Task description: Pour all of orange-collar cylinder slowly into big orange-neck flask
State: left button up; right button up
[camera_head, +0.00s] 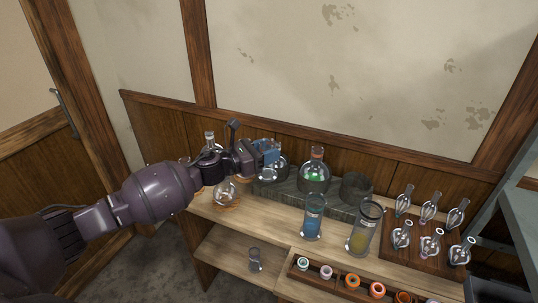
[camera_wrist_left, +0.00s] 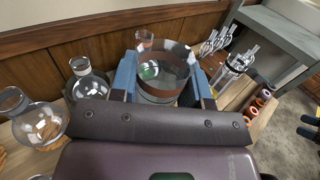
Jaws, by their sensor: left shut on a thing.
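My left gripper (camera_head: 268,153) reaches in from the left over the back of the bench. Its blue fingers are shut on a clear glass vessel with a brownish-orange band, which I take for the orange-collar cylinder (camera_wrist_left: 160,95). The gripper mostly hides it in the head view; its contents and exact tilt are unclear. The big orange-neck flask (camera_head: 314,174) is round, holds green liquid and stands on the raised grey block, just right of the gripper. It shows through and behind the held glass in the left wrist view (camera_wrist_left: 146,42).
Clear flasks (camera_head: 226,192) stand left of and below the gripper. A blue-liquid cylinder (camera_head: 312,222) and a yellowish-liquid cylinder (camera_head: 360,238) stand in front. A dark empty holder (camera_head: 356,188) is right of the green flask. Several small flasks fill the right-hand board (camera_head: 386,250). A wall closes the back.

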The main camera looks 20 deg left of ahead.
aim_at(267, 140)
pick_arm(q)
jog(key=shift+r+p, duration=1.1)
jog(key=shift+r, duration=0.5)
notch_tip(267, 140, up, 3)
jog(key=shift+f+p, duration=0.2)
jog(key=shift+p, duration=0.25)
